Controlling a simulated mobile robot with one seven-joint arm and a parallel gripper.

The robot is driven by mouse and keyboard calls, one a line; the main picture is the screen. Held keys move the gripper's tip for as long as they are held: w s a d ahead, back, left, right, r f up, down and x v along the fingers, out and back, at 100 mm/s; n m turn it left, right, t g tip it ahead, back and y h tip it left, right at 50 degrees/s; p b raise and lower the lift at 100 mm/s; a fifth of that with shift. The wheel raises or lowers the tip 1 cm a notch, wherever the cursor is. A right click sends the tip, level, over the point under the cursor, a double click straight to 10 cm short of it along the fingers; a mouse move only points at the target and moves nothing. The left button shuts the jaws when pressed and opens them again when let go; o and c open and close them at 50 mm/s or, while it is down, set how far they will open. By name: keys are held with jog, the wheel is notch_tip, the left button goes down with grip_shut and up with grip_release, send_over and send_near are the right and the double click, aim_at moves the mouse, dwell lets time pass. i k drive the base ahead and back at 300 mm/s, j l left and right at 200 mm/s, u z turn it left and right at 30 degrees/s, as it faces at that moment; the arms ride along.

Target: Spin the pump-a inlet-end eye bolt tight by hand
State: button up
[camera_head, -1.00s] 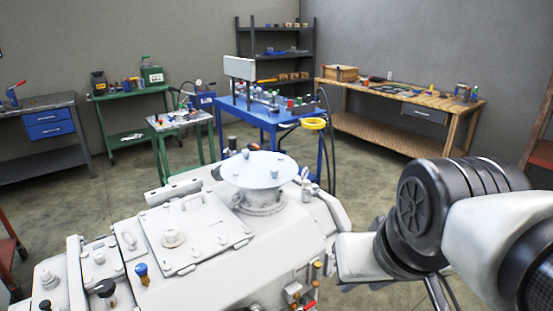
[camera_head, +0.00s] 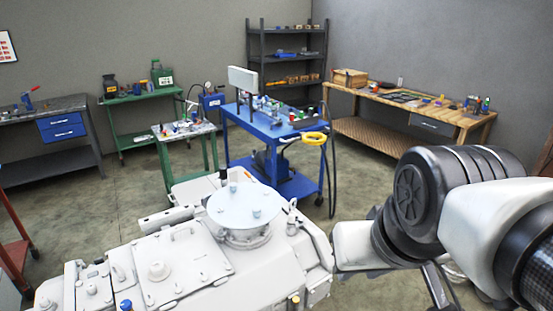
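A large white pump (camera_head: 205,262) fills the lower left and middle of the head view, with a round flanged disc (camera_head: 243,199) on top. A small upright fitting, possibly an eye bolt (camera_head: 292,205), stands just right of the disc. A small ring-like lug (camera_head: 118,272) stands on the pump's left part. I cannot tell which of these is the inlet-end eye bolt, or whether either is seated. My arm's links fill the right side, beside the pump's right end. I cannot make out my gripper's fingers.
Green tables (camera_head: 147,97), a wooden bench (camera_head: 366,133) and a dark shelf (camera_head: 285,40) line the walls. A red frame (camera_head: 15,250) stands at left. Open floor lies between.

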aim_at(293, 206)
jog(key=i+l+u, duration=0.1)
jog(key=l, duration=0.25)
jog(key=i+l, duration=0.1)
jog(key=l, duration=0.25)
jog(key=i+l+u, duration=0.15)
jog(key=l, duration=0.2)
jog(key=i+l+u, duration=0.1)
jog(key=l, duration=0.2)
jog(key=i+l, duration=0.15)
jog(key=l, duration=0.2)
jog(key=i+l+u, duration=0.15)
jog(key=l, duration=0.2)
jog(key=i+l, duration=0.2)
jog(key=i, duration=0.3)
jog(key=j+u, duration=0.05)
